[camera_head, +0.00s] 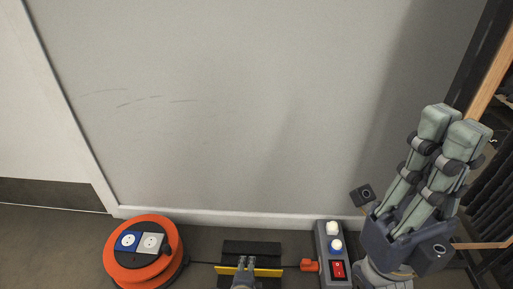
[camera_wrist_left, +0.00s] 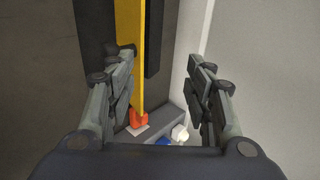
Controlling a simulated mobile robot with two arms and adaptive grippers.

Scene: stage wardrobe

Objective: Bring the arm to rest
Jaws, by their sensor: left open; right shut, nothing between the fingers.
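My right gripper (camera_head: 453,128) is large at the right of the head view, raised in front of the wall with its fingers pointing up. Its two fingers lie close side by side, shut, with nothing between them. Most of the left arm is out of view.
An orange cable reel (camera_head: 120,274) stands at lower left. A grey switch box (camera_head: 322,262) with white and blue knobs, a red switch and an orange plug (camera_head: 309,265) stands right of the dark plate (camera_head: 252,248). A bare wall (camera_head: 220,110) stands behind; dark hanging items are at far right.

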